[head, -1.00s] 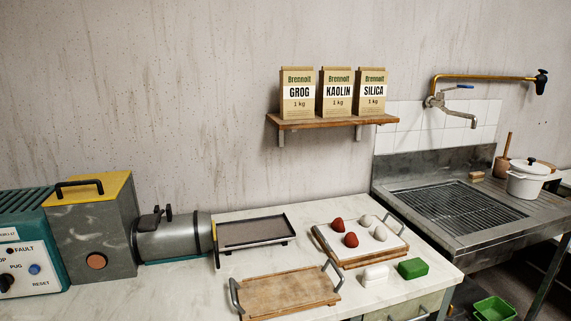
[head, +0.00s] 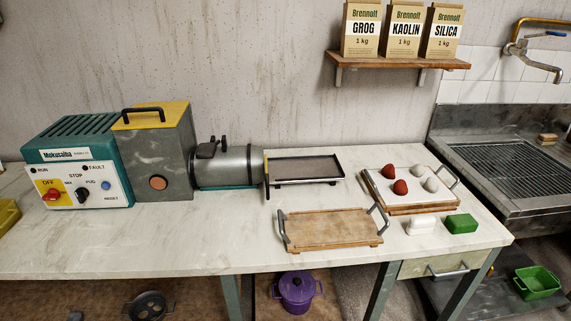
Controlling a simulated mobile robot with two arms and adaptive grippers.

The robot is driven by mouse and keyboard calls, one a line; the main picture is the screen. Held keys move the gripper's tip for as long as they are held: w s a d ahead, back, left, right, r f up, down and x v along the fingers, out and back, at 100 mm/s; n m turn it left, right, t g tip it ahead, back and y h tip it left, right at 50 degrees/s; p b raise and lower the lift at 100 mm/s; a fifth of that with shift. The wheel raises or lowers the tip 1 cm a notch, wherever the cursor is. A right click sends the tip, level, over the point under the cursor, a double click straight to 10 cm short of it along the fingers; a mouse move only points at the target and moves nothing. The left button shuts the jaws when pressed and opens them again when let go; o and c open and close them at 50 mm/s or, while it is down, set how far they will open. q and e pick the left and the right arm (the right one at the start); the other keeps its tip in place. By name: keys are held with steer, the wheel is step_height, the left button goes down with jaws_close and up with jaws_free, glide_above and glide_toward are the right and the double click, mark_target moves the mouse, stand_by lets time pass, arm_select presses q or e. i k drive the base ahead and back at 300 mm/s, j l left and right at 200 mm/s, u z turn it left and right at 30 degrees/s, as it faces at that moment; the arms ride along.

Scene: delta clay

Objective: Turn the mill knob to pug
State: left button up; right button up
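The mill (head: 157,150) stands at the left of the worktop, with a teal motor housing, a grey box with a yellow top and a horizontal barrel. Its white control panel (head: 107,195) faces me. The black mill knob (head: 82,195) is on the panel, with STOP above it and PUG to its right; its exact pointing is too small to tell. A red switch (head: 52,195) on a yellow OFF plate is left of it, and a blue RESET button (head: 106,185) is right of it. Neither of my grippers is in view.
A wooden tray (head: 330,228) lies in front. The worktop before the mill is clear.

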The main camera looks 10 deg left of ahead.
mark_target(81, 193)
steer(key=j+u, duration=0.1)
steer(key=u, duration=1.55)
